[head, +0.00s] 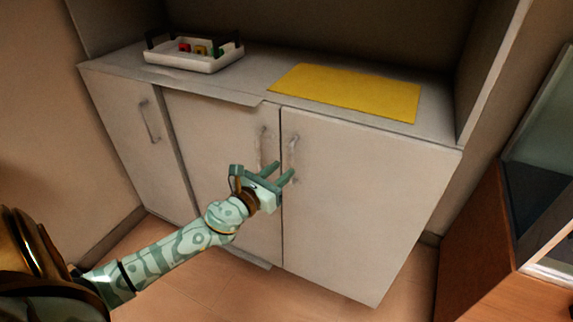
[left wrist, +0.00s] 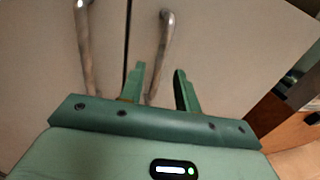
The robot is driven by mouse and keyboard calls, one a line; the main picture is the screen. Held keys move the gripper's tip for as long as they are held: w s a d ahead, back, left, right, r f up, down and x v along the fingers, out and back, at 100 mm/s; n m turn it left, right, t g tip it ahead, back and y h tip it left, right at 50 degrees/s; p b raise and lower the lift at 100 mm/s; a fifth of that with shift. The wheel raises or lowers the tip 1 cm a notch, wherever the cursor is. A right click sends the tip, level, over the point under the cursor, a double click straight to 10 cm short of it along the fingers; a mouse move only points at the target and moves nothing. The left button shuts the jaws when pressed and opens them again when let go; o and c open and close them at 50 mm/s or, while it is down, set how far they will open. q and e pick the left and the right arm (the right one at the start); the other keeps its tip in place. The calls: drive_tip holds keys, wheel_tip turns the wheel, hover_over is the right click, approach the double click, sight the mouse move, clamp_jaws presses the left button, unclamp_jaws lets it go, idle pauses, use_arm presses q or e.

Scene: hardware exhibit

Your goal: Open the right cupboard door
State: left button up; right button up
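The right cupboard door (head: 365,205) is pale and looks shut, with a vertical metal bar handle (head: 293,150) near its left edge. My left gripper (head: 282,171) is in front of that handle's lower part, its two green fingers apart. In the left wrist view the right door's handle (left wrist: 166,40) runs down into the gap between the open fingers (left wrist: 160,84). I cannot tell whether a finger touches it. The lower end of the handle is partly hidden by the gripper. My right gripper is not in view.
The neighbouring door (head: 222,135) has its own bar handle (head: 263,145) close on the left. A further door (head: 130,140) is at far left. A white tray (head: 190,66) with small blocks and a yellow mat (head: 345,92) lie on top. Wooden furniture (head: 490,250) stands at right.

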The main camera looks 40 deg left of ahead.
sight(286, 166)
use_arm(q)
drive_tip(key=shift+w+a, duration=0.1)
drive_tip(key=shift+w, duration=1.6)
clamp_jaws()
drive_tip(key=shift+s, duration=0.1)
